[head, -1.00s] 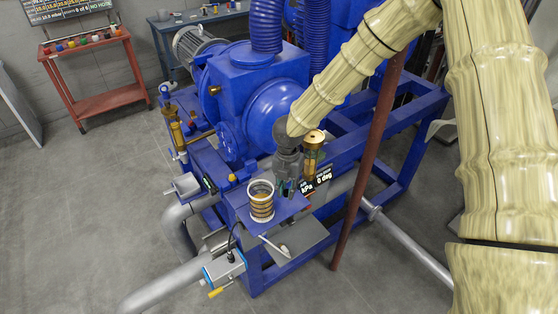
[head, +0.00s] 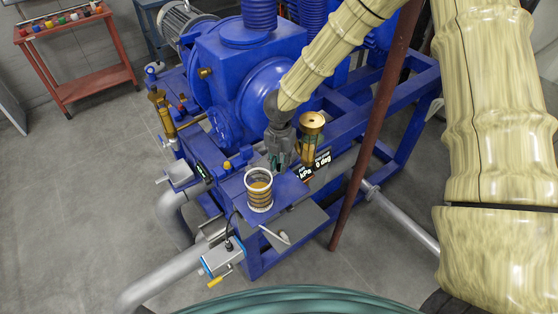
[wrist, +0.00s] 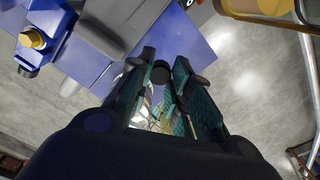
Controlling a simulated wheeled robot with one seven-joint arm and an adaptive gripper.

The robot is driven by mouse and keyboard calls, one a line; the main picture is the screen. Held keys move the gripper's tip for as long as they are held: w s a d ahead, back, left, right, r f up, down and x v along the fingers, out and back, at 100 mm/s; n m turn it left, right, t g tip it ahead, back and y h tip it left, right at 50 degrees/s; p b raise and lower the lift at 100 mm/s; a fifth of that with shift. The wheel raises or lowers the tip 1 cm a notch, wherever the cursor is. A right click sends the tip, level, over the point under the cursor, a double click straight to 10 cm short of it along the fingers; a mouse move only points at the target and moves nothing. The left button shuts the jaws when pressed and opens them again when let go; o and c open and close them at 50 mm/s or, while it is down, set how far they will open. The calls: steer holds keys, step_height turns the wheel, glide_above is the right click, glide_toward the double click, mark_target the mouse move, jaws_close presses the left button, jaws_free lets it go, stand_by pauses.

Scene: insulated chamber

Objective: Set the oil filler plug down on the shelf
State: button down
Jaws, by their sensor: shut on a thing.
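My gripper (head: 279,160) is low over the blue pump skid, just behind a small blue shelf plate (head: 291,193). In the wrist view, its green-padded fingers (wrist: 162,78) are shut on a small dark round piece (wrist: 160,73), which I take as the oil filler plug. The plug is hard to make out in the head view, hidden among the fingers. The blue shelf (wrist: 195,45) lies beyond the fingertips in the wrist view. I cannot tell whether the plug touches it.
A clear ringed cylinder (head: 259,190) stands on the shelf, left of my gripper. A brass cup-topped fitting (head: 312,127) and a black display (head: 314,164) are close on the right. A reddish-brown post (head: 372,140) rises further right. Grey floor is open at left.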

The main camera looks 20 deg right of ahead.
steer(key=shift+f+b, duration=1.65)
steer(key=shift+f, duration=1.2)
steer(key=shift+f+b, duration=0.4)
steer(key=shift+f, duration=0.2)
steer(key=c, duration=1.2)
jaws_free()
steer(key=shift+c, duration=0.2)
steer(key=shift+r, duration=0.1)
step_height(320, 180, up, 12)
steer(key=shift+f, duration=0.1)
